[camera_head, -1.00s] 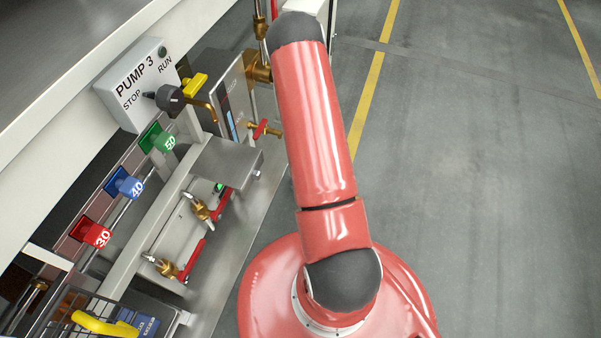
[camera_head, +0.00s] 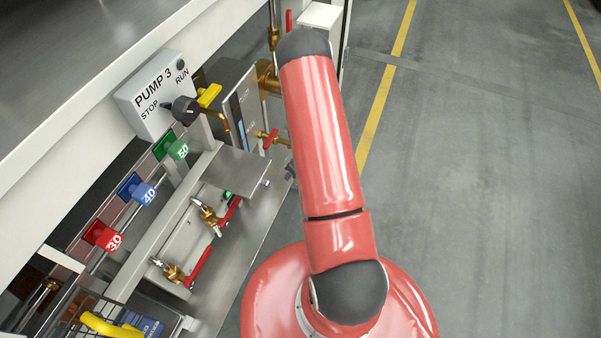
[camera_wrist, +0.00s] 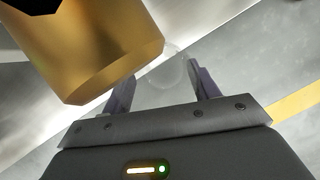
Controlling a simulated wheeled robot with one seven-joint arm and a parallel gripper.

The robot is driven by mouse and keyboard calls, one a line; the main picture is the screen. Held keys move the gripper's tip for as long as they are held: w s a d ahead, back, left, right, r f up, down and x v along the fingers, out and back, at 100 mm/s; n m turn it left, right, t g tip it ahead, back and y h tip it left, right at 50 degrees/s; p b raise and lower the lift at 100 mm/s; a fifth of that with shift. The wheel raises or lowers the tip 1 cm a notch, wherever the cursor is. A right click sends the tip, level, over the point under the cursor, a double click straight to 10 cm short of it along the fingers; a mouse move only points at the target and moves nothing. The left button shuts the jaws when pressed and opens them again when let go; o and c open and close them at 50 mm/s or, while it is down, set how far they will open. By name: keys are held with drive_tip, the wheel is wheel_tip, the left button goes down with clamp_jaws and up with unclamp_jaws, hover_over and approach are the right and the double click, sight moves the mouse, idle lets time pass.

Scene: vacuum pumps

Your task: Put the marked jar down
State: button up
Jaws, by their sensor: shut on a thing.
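My gripper (camera_wrist: 160,92) shows in the wrist view with its two fingers apart and a clear, see-through thing between them. This looks like the jar (camera_wrist: 168,82), with a faint round outline. Its mark cannot be made out. The fingers are shut on it. In the head view my red arm reaches up the middle of the picture, and it hides most of the gripper and the jar.
A large brass fitting (camera_wrist: 100,50) is close to the left finger in the wrist view. The head view shows the PUMP 3 switch box (camera_head: 157,95), a steel plate (camera_head: 229,168), red-handled valves (camera_head: 205,265) and a wire basket (camera_head: 85,318). Open floor (camera_head: 470,200) lies right.

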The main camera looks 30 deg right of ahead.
drive_tip(key=shift+w+a+p, duration=0.15)
drive_tip(key=shift+w+p, duration=0.25)
drive_tip(key=shift+w, duration=1.1)
drive_tip(key=shift+f+b, duration=0.2)
drive_tip(key=shift+b, duration=0.25)
drive_tip(key=shift+f, duration=0.2)
drive_tip(key=o, duration=1.1)
drive_tip(key=shift+s, duration=0.1)
drive_tip(key=p+v, duration=0.1)
drive_tip(key=v, duration=0.6)
drive_tip(key=shift+r, duration=0.35)
drive_tip(key=shift+s, duration=0.1)
